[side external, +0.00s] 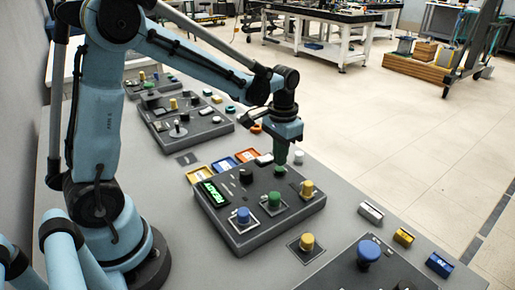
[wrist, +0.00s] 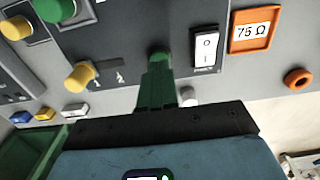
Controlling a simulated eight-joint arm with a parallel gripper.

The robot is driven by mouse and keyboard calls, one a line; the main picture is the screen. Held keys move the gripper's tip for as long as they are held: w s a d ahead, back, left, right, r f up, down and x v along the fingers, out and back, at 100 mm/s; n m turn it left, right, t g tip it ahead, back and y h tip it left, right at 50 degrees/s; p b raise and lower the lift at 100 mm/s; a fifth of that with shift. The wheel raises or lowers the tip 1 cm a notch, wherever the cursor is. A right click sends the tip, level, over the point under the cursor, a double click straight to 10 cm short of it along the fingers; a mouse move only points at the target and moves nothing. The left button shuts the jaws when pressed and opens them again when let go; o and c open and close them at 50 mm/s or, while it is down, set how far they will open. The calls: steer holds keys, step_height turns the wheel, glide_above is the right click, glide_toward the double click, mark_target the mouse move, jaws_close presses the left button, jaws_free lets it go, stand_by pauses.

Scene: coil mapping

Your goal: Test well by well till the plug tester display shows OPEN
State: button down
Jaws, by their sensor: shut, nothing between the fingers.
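The plug tester (side external: 245,240) is a dark grey box in the middle of the bench. Its display (side external: 213,192) has lit green letters that look like READY. My gripper (side external: 281,163) points down over the tester's back right part, its green fingers shut and empty.
A white rocker switch (wrist: 205,46) and an orange tray marked 75 Ω (wrist: 252,30) lie to the right in the wrist view. A yellow knob (side external: 307,242) stands on a plate in front of the tester. Another panel with a blue knob (side external: 369,251) is at front right.

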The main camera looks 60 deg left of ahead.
steer(key=shift+f, duration=0.25)
steer(key=shift+f, duration=0.65)
stand_by(0.4)
steer(key=shift+r, duration=3.2)
